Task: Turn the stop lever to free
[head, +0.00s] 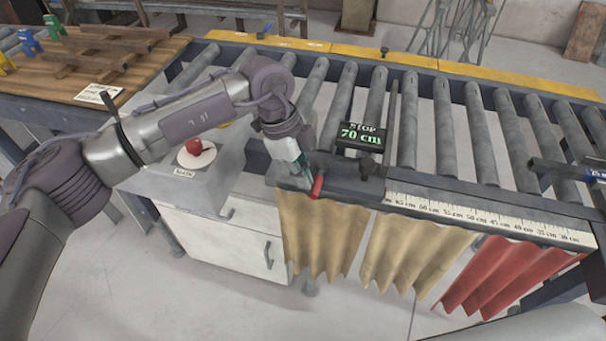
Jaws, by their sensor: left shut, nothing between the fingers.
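The stop lever shows as a red handle (317,187) at the front edge of the roller conveyor, pointing down and slightly left. My left gripper (306,172) is shut and empty, coming down from above beside the red handle's upper end. I cannot tell whether its fingertips touch the lever. The gripper hides part of the lever's mount. A black display (361,136) right of the lever reads "STOP 70 cm" in lit letters. My right gripper is not in view.
A ruler strip (480,217) runs along the conveyor's front edge to the right. Tan curtains (320,235) and a red one (505,270) hang below. A grey box with a red mushroom button (194,147) stands left of the lever. A wooden board (75,60) lies at the far left.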

